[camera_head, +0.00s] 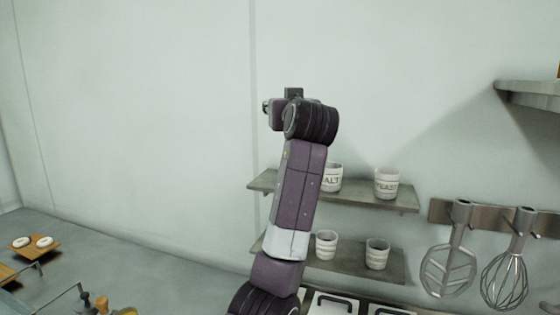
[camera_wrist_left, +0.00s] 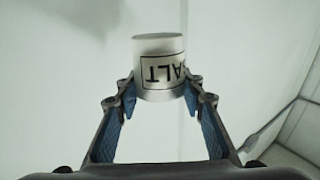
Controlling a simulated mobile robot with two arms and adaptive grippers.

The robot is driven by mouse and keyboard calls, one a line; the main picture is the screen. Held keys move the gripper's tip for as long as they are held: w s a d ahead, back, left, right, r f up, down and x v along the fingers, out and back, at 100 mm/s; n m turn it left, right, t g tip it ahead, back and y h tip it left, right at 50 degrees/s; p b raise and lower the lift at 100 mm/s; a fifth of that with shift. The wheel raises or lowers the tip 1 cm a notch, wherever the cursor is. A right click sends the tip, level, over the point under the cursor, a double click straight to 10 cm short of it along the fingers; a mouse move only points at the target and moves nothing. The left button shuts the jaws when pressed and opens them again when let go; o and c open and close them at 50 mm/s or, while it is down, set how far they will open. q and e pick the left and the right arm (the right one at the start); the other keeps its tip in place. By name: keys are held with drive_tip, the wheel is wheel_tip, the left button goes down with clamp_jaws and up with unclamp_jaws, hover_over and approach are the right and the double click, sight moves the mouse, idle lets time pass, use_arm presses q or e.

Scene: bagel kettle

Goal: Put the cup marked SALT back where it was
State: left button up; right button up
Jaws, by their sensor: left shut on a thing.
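A white cup (camera_wrist_left: 158,48) with a black-framed label is held between the fingertips of my left gripper (camera_wrist_left: 160,92) in the left wrist view. The letters ALT show upside down there; the first letter is out of sight round the side. In the head view my left arm stands up in front of the shelves, and its fingers and the held cup are hidden behind the wrist. Another cup (camera_head: 332,180), also showing ALT, stands on the upper shelf (camera_head: 365,201), its left part hidden by my arm. My right gripper is not in view.
A cup labelled YEAST (camera_head: 387,185) stands on the upper shelf's right. Two cups, left (camera_head: 326,246) and right (camera_head: 377,256), stand on the lower shelf (camera_head: 350,270). The upper shelf's left end looks bare.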

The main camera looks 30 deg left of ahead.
use_arm(q)
drive_tip(key=f, duration=0.4)
drive_tip(key=shift+w+a+p, duration=0.25)
drive_tip(key=shift+p, duration=0.15)
wheel_tip(320, 180, down, 6)
drive_tip(key=shift+f+p, duration=0.15)
drive_tip(key=shift+p, duration=0.55)
wheel_tip(320, 180, down, 4)
drive_tip(key=shift+r+p, duration=0.15)
drive_tip(key=shift+p, duration=0.4)
drive_tip(key=shift+f, duration=0.2)
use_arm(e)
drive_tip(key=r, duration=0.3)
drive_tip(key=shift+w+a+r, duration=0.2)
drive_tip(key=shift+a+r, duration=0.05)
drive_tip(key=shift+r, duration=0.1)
use_arm(q)
drive_tip(key=shift+f, duration=0.2)
drive_tip(key=o, duration=1.1)
drive_tip(key=shift+r, duration=0.1)
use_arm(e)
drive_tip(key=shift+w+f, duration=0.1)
